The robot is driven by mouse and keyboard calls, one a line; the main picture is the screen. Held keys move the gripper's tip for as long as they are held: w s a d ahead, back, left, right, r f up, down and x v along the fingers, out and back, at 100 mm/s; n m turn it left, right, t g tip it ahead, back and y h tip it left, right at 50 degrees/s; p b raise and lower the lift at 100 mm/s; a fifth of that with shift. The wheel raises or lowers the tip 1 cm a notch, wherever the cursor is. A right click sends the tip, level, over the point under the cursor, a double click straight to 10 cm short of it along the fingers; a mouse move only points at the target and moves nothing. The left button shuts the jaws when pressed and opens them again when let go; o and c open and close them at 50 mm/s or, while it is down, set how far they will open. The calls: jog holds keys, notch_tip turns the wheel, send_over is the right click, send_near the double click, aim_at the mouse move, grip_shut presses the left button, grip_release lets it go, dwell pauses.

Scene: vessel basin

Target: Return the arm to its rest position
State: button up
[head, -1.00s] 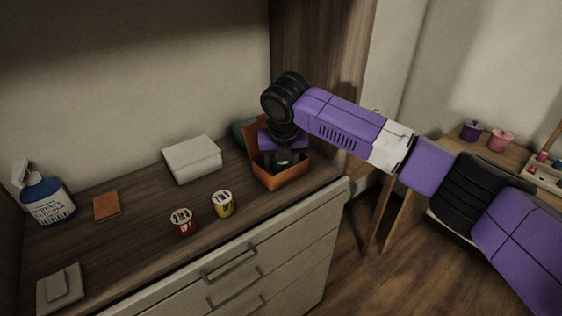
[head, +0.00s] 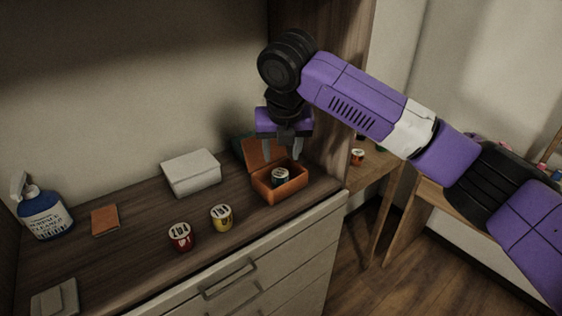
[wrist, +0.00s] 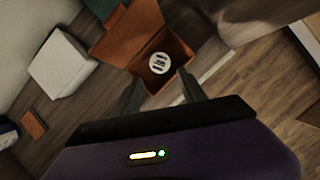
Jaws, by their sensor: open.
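My gripper (head: 283,147) is open and empty, above an orange-brown box (head: 284,191) with its lid raised. A dark green cup with a pale, marked top (head: 280,175) sits in the box, apart from the fingers. In the wrist view, my two fingers (wrist: 158,92) are spread in front of the box (wrist: 178,48), and the cup's round white top (wrist: 159,63) shows inside it. My purple arm reaches in from the right and bends down at the wrist.
Another small cup (head: 357,157) stands on a lower table at right. The wall is close behind.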

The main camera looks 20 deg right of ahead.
jog(key=shift+s+r, duration=0.2)
jog(key=shift+r, duration=0.2)
